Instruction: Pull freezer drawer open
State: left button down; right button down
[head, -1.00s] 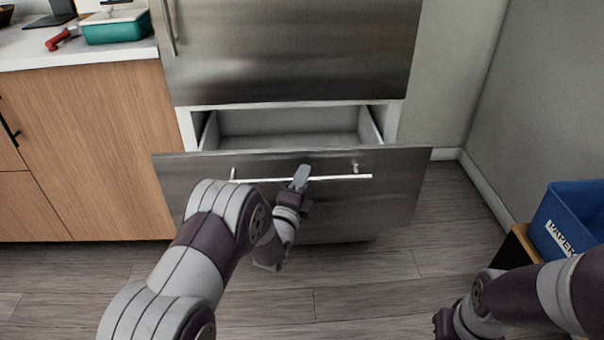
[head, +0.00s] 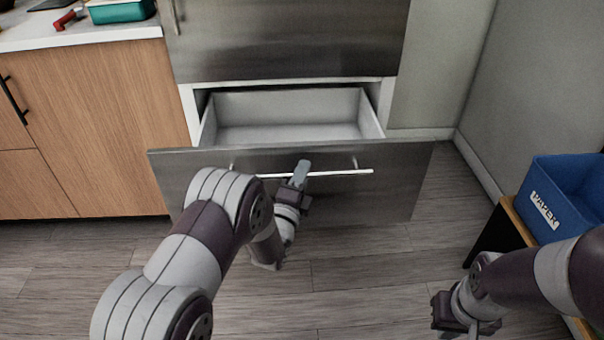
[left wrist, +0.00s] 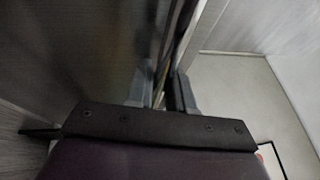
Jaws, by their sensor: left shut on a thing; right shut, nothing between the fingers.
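The freezer drawer (head: 385,195) has a steel front and stands partly pulled out below the upper steel door. Its white inside (head: 290,110) looks empty. The bar handle (head: 340,172) runs across the front near the top edge. My right gripper (head: 465,325) is shut and empty, low at the right, away from the drawer.
A wooden cabinet (head: 90,130) with a light countertop stands left of the freezer, with a teal container (head: 120,11) on top. A blue paper bin (head: 565,195) sits on a small stand at the right. Wood floor (head: 360,270) is clear before the drawer.

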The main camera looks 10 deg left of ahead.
pick_arm(q)
jog(key=c, duration=1.1)
grip_release()
jog(key=p+v, duration=0.3)
jog(key=v, duration=0.9)
jog(key=shift+s, duration=0.4)
jog(key=shift+f, duration=0.15)
